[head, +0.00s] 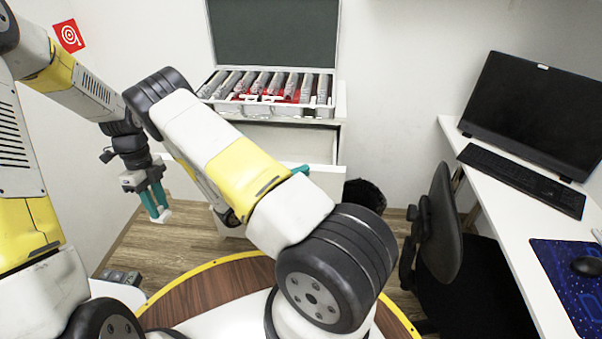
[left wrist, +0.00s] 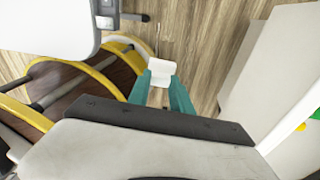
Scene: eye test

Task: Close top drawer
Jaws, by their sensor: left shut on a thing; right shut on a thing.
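The white top drawer (head: 324,179) of the cabinet stands pulled out, its inside showing under the cabinet top. My right gripper (head: 300,169) shows only as a teal tip by the drawer front's upper edge. My own right arm hides the rest of it and what it is shut on. My left gripper (head: 157,203) hangs left of the drawer, apart from it, pointing down. Its teal fingers are shut on a small white block (head: 163,217). The left wrist view shows the block (left wrist: 161,73) between the fingertips, above the wooden floor.
An open case (head: 262,108) with several grey bars in it stands on the cabinet. A dark bin (head: 365,194) is right of the drawer. A black chair (head: 445,225) and a desk (head: 510,232) with monitor and keyboard stand at the right. Floor left of the cabinet is clear.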

